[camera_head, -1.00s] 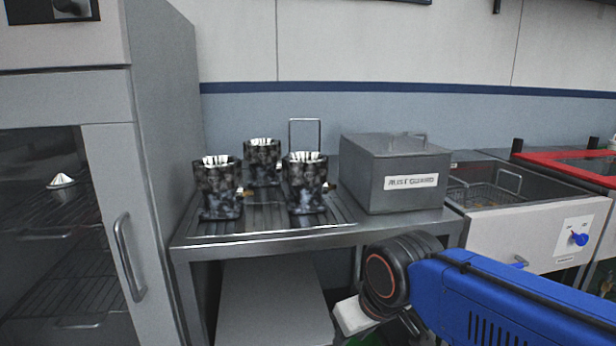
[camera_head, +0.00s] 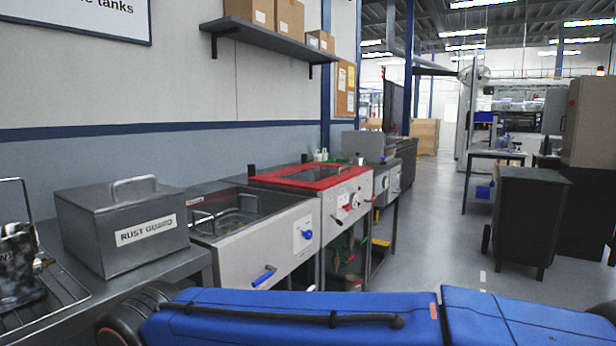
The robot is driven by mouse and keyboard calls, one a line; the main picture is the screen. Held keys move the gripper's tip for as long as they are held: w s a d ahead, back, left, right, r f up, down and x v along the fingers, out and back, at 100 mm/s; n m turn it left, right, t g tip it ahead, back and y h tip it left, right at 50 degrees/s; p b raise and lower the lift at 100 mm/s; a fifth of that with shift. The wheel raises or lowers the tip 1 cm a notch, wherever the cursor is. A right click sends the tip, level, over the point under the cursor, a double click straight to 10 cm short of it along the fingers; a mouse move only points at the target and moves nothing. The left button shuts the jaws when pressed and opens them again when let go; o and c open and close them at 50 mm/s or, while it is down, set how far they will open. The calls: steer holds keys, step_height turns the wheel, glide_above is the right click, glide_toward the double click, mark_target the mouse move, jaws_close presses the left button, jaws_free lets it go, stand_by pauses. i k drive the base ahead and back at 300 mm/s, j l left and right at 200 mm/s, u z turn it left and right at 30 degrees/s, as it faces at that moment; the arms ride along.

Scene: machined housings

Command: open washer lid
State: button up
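A washer-like tank unit with a red-framed lid (camera_head: 270,178) stands along the wall, just left of the picture's middle. The lid lies flat and shut over the top, with a dark panel inside its red frame. The unit's pale front (camera_head: 347,203) carries a knob and small controls. My blue arm lies across the bottom of the view, in front of the row of units. My gripper is out of view.
Left of the red lid is an open tank (camera_head: 262,243) with a wire basket. A "RUST GUARD" box (camera_head: 115,240) stands on the metal bench. A dark cart (camera_head: 530,215) stands right. The grey floor (camera_head: 425,245) between is clear.

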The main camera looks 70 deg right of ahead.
mark_target(272, 178)
steer(key=z, duration=2.2)
